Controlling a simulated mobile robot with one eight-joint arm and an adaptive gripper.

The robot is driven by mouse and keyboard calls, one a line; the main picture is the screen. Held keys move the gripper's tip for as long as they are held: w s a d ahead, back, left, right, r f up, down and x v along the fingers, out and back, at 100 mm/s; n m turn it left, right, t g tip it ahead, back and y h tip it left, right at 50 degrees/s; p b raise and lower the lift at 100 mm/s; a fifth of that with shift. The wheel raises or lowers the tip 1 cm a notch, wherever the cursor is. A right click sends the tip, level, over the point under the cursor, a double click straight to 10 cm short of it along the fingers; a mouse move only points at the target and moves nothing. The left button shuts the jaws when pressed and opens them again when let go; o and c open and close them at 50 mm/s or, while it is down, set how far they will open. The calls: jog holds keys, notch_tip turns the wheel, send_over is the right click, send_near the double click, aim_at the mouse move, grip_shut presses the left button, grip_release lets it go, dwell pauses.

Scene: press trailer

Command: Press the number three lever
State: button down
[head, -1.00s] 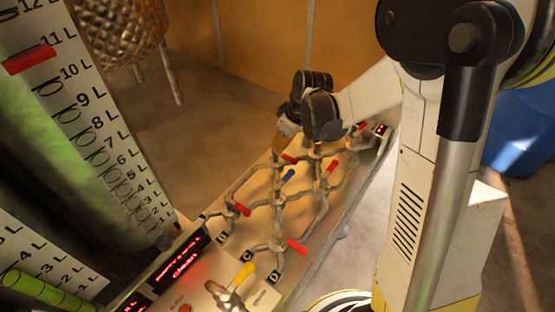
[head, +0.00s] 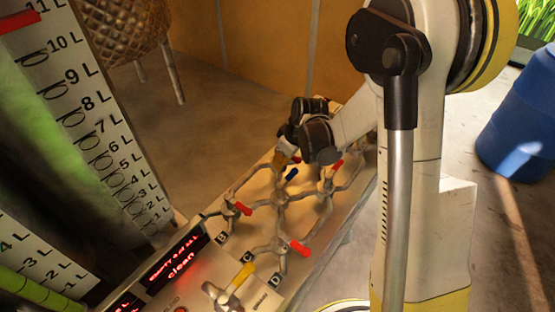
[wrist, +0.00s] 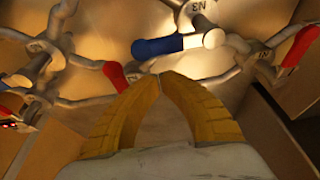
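My gripper (head: 284,161) is over the far part of the pipe panel (head: 318,250), close to the blue lever (head: 291,174). In the wrist view its two yellow fingers (wrist: 161,77) meet at the tips with nothing between them. There the blue lever (wrist: 160,46) lies just beyond the fingertips, beside a label (wrist: 201,20) that seems to read N3. Contact cannot be told. Red levers show at left (wrist: 115,76) and right (wrist: 300,46). Labels beside the other valves are hard to read.
Nearer on the panel are red levers (head: 243,208) and (head: 299,248), a yellow lever (head: 240,275) and a lit red display (head: 175,262) reading "clean". A litre gauge (head: 95,110) stands at left. A blue barrel (head: 520,125) stands at right. Pipes surround the levers.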

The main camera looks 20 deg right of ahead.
jog(key=shift+s+d, duration=0.55)
jog(key=shift+s, duration=0.25)
jog(key=shift+r, duration=0.1)
